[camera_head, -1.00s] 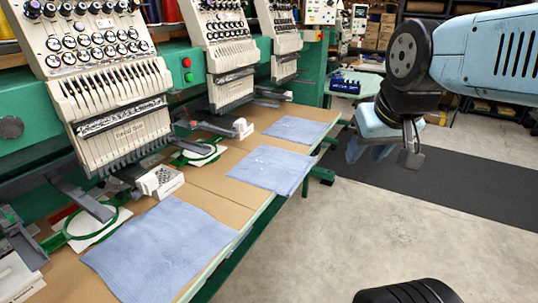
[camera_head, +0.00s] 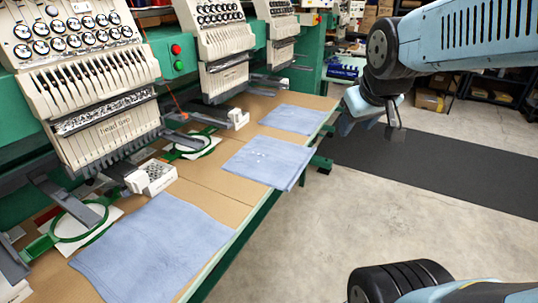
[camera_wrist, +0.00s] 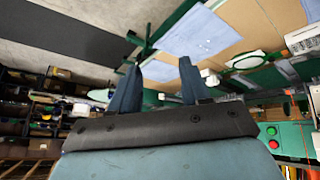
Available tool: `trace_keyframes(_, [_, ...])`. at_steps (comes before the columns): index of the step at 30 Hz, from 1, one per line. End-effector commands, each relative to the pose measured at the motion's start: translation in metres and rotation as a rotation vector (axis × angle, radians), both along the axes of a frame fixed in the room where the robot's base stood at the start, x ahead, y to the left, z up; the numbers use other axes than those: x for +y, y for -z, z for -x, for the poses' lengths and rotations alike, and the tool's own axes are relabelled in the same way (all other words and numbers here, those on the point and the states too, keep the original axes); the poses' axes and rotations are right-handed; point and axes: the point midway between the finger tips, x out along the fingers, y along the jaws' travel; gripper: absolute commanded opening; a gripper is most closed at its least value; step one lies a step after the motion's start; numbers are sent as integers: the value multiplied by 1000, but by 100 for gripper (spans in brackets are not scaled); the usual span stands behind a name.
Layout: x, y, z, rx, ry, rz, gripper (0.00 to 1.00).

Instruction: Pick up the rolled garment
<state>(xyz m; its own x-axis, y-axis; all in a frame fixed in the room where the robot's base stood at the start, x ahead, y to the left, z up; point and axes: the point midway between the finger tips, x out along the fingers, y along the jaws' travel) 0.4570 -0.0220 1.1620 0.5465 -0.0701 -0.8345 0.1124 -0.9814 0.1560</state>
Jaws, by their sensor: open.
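No rolled garment can be made out. Flat pale-blue cloths lie on the brown machine table: a near one (camera_head: 152,248), a middle one (camera_head: 266,162) with small white marks on it, and a far one (camera_head: 292,119). My gripper (camera_head: 352,118) is in the air at the right, past the table's edge and apart from all the cloths. In the wrist view my gripper (camera_wrist: 158,72) shows two blue fingers spread apart with nothing between them. A pale-blue cloth (camera_wrist: 198,32) lies beyond the fingers there.
Embroidery machine heads (camera_head: 95,90) stand along the table's left side, with green hoops (camera_head: 78,222) and a small white box (camera_head: 150,177) beneath. The table (camera_head: 195,190) has brown board between cloths. Concrete floor (camera_head: 300,235) and a dark mat (camera_head: 430,170) are open at right.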

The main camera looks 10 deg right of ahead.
Motion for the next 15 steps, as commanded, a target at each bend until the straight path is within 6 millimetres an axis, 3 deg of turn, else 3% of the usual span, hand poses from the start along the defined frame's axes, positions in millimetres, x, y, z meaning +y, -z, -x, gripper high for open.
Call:
trace_keyframes(6, [-25, 26, -69, -67, -158, 174, 47])
trace_keyframes(15, [-50, 71, -148, -162, -405, 400, 47])
